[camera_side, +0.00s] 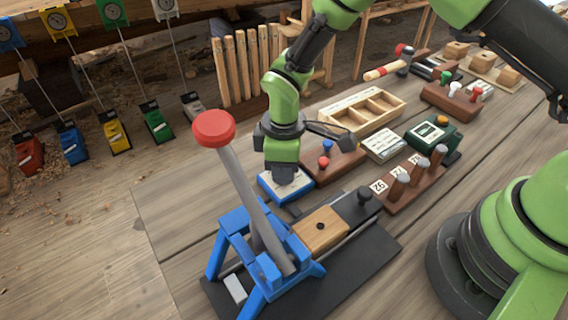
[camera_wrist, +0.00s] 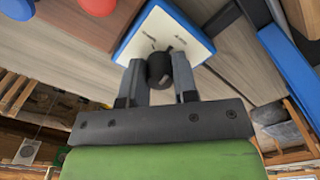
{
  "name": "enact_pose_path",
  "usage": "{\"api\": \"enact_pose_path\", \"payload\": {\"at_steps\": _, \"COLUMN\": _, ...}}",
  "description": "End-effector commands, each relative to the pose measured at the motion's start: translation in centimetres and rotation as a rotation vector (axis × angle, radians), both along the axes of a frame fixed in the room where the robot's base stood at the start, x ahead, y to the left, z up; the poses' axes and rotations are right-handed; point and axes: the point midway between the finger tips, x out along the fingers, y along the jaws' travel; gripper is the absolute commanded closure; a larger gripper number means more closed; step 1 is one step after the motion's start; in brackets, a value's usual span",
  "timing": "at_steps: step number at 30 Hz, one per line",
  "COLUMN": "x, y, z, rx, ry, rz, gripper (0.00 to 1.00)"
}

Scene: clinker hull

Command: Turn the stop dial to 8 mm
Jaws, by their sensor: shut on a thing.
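The stop dial is a dark round knob (camera_wrist: 160,72) on a white-faced plate with a blue edge (camera_wrist: 190,35), seen in the wrist view. My gripper (camera_wrist: 159,64) has one finger on each side of the knob and is shut on it. Small dark marks show on the white face, but I cannot read them. In the side view the blue dial box (camera_side: 268,189) lies on the bench behind the lever press, and my gripper (camera_side: 284,176) comes down onto it from above. The knob is hidden there.
A blue lever press (camera_side: 228,240) with a red-topped handle (camera_side: 213,127) stands close in front of my gripper. A wooden block with red and blue knobs (camera_side: 335,165) sits just to the right. A wooden tray (camera_side: 385,101) and a pegged rack (camera_side: 405,192) lie further right.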

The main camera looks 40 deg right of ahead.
Motion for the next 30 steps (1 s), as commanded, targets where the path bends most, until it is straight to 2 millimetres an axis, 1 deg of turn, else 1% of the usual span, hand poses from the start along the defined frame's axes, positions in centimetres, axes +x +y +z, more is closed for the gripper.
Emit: {"api": "enact_pose_path", "payload": {"at_steps": 30, "x": 0.00, "y": 0.03, "z": 0.09, "rx": 0.000, "ry": 0.000, "rz": -0.950, "gripper": 0.96}}
